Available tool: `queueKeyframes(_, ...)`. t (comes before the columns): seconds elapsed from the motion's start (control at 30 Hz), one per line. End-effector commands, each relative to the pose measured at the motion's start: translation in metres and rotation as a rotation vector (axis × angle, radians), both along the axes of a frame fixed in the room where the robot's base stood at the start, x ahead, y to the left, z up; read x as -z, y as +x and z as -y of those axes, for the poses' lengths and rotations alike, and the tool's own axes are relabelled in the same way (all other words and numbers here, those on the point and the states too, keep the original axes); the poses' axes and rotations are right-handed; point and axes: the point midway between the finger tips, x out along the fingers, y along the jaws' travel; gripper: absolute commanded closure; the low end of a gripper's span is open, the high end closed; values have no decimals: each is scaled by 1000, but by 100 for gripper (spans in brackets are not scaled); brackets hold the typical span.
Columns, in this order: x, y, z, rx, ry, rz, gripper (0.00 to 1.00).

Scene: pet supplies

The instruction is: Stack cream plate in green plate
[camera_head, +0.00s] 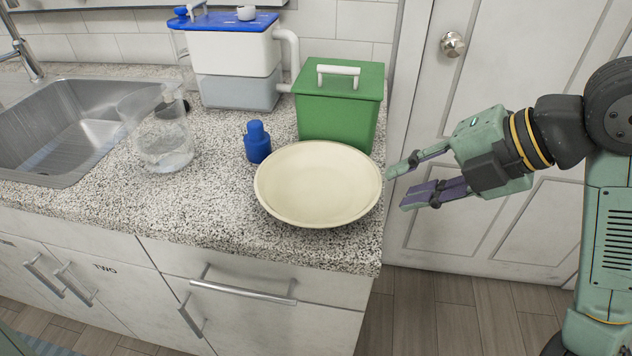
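A round cream plate (318,184) lies on the speckled counter near its front right corner. My gripper (396,190) is just right of the plate, beyond the counter's right edge. Its two fingers are apart and point left toward the plate's rim, with nothing between them. I cannot tell if a fingertip touches the rim. No green plate shows in this view.
A green lidded box (338,118) stands close behind the plate. A blue bottle (257,142), a clear pitcher (163,140) and a blue-and-white tank (236,62) stand on the counter (215,215). A metal sink (75,125) is at left, a door (500,90) at right.

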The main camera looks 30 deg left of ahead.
Motion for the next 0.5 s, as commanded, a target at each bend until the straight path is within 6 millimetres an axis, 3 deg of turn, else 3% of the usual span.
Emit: queueKeyframes(0.5, 42, 11, -37, 1, 0, -2, 72)
